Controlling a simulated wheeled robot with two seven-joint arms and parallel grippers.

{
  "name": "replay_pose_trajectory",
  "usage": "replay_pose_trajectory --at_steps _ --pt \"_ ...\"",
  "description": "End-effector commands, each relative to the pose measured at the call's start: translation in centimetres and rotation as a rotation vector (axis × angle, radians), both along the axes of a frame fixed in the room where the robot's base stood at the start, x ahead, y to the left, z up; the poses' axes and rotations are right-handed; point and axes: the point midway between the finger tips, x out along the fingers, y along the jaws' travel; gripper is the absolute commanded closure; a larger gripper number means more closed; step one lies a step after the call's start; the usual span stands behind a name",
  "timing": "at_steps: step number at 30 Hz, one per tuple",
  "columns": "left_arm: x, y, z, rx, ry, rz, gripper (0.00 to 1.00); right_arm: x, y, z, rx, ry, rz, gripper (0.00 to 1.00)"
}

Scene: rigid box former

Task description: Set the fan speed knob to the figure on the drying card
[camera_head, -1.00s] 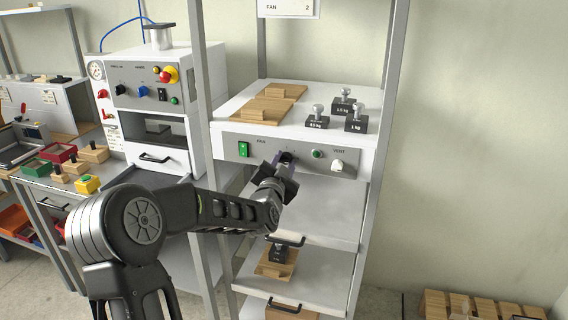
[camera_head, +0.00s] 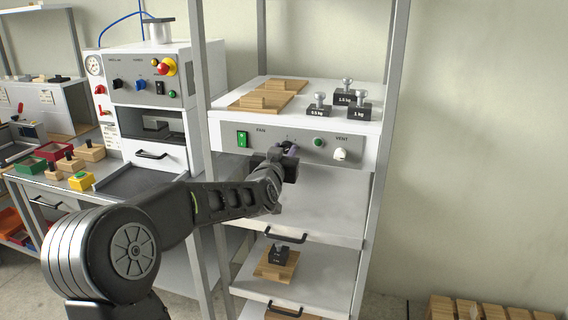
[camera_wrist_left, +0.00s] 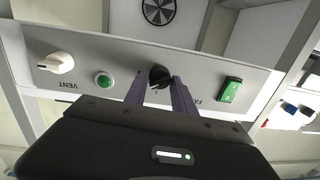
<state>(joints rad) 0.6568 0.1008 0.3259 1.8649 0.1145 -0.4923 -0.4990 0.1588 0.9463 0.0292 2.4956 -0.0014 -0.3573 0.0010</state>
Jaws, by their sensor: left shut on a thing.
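The fan speed knob (camera_wrist_left: 160,76) is dark and sits on the grey control panel (camera_head: 262,146) of the drying rack. My left gripper (camera_wrist_left: 160,86) is at the panel with its two fingers around the knob, shut on it. In the head view my left gripper (camera_head: 288,150) hides most of the knob and its dial marks. The drying card is not readable; in the head view its place above the rack is out of frame. My right gripper is not in view.
The green fan switch (camera_head: 242,141) is left of the knob; a green button (camera_head: 318,141) and the white vent knob (camera_head: 340,154) are to the right. Wooden boards (camera_head: 275,86) and black weights (camera_head: 345,97) stand on top. Shelves lie below.

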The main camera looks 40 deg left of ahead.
Motion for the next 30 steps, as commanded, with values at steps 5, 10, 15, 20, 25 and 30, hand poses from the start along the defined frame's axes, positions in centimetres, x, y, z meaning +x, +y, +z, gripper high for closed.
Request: replay_pose_trajectory --at_steps 5,10,15,20,25,30 --pt "0.0 -0.1 -0.4 -0.113 -0.039 -0.002 1.00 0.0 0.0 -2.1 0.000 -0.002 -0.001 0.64" --pt "0.0 -0.1 -0.3 -0.185 -0.061 -0.003 1.00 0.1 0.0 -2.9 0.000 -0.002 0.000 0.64" --pt "0.0 0.0 -0.2 -0.217 -0.072 -0.002 1.00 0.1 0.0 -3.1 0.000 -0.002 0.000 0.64" --pt "0.0 0.0 -0.1 -0.224 -0.074 -0.002 1.00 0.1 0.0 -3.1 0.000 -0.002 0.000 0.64" --pt "0.0 0.0 -0.1 -0.223 -0.074 -0.002 1.00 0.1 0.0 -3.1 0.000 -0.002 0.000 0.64" --pt "0.0 0.0 -0.1 -0.222 -0.074 -0.001 0.59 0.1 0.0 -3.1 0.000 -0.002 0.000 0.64"
